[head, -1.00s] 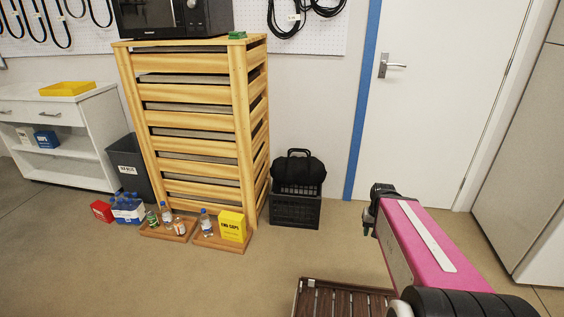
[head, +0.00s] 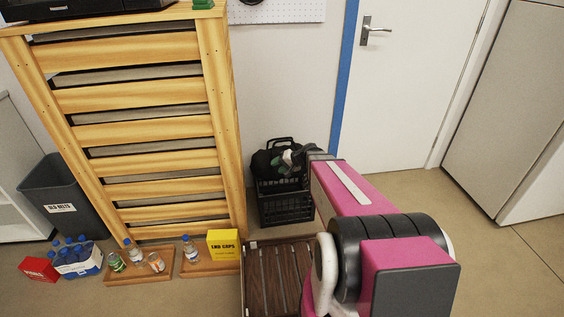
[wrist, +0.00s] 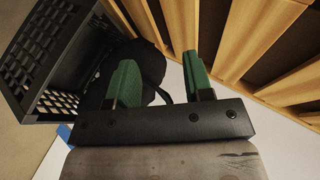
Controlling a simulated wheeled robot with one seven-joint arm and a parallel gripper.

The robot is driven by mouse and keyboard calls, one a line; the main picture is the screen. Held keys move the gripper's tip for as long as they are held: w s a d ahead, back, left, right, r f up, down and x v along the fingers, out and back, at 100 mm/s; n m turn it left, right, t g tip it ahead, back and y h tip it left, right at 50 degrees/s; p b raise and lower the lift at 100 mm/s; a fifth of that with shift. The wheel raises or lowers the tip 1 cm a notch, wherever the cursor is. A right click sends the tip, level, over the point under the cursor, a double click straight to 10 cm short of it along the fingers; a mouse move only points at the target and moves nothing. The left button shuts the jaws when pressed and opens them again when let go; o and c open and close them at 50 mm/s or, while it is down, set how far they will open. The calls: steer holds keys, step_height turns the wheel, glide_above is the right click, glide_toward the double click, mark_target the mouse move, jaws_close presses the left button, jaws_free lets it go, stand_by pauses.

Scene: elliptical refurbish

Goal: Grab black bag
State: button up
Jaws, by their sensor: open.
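The black bag (head: 262,163) sits on black crates beside the wooden rack, with its handle standing up. My gripper (head: 292,158) is at the bag's right side in the head view, partly covering it. In the wrist view my gripper (wrist: 160,80) is open, with two green fingers apart. The dark bag (wrist: 152,62) shows behind and beside the left finger there. A thin black strap, seemingly the bag's handle, shows between the fingers. I cannot tell whether the fingers touch the bag.
The black crates (head: 287,208) stand against the wall, and the crate's open lattice (wrist: 45,55) is close on the left in the wrist view. The wooden rack (head: 140,132) is close by. Trays with bottles and a yellow box (head: 223,244) lie on the floor.

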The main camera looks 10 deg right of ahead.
steer(key=w+d+f+m+t+y, duration=0.15)
steer(key=w+d+m+t, duration=0.35)
steer(key=w, duration=0.6)
steer(key=m+t+h, duration=0.2)
steer(key=m+t, duration=0.2)
steer(key=t, duration=0.2)
glide_toward(285, 141)
steer(key=w, duration=0.2)
steer(key=x, duration=0.5)
steer(key=shift+s+a+f, duration=0.1)
steer(key=shift+s, duration=0.05)
steer(key=shift+a+x, duration=0.15)
steer(key=shift+x, duration=1.2)
steer(key=shift+a+x, duration=0.15)
steer(key=shift+x, duration=1.25)
steer(key=shift+s, duration=0.2)
jaws_close()
